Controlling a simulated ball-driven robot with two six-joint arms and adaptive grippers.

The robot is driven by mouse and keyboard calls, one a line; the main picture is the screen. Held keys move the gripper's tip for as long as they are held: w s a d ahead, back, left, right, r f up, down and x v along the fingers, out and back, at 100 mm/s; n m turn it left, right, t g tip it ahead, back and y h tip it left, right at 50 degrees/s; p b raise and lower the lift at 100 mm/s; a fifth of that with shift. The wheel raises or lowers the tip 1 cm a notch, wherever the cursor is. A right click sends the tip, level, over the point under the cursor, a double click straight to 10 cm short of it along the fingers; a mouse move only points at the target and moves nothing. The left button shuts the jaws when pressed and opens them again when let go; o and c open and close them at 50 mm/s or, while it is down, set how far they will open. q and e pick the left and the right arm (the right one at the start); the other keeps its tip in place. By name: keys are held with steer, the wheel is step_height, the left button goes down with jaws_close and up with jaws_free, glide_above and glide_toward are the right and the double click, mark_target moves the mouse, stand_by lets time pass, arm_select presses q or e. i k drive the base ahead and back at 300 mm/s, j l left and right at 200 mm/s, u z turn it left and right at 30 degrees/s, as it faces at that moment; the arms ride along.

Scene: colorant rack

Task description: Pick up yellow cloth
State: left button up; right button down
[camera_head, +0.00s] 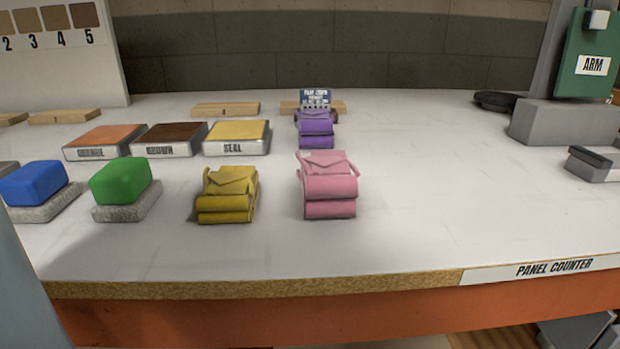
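The yellow cloth (227,196) is a folded, rolled bundle on the white counter (420,215), left of the middle and towards the front edge. Nothing holds it, and its top and front are in plain view. A pink folded cloth (328,186) sits to its right with a gap between them. Neither of my grippers can be made out in the head view.
A green block (120,181) and a blue block (34,183) sit on grey pads left of the yellow cloth. Behind it are the SEAL tray (237,132), a brown tray (170,137) and an orange tray (104,139). A purple cloth (316,131) lies behind the pink one. The counter's right-centre is clear.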

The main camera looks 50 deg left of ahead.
mark_target(230, 195)
steer(key=j+u, duration=0.1)
steer(key=u, duration=3)
steer(key=l+z, duration=0.35)
steer(key=k+l+z, duration=0.1)
steer(key=z, duration=0.3)
steer(key=l+z, duration=0.1)
steer(key=z, duration=0.35)
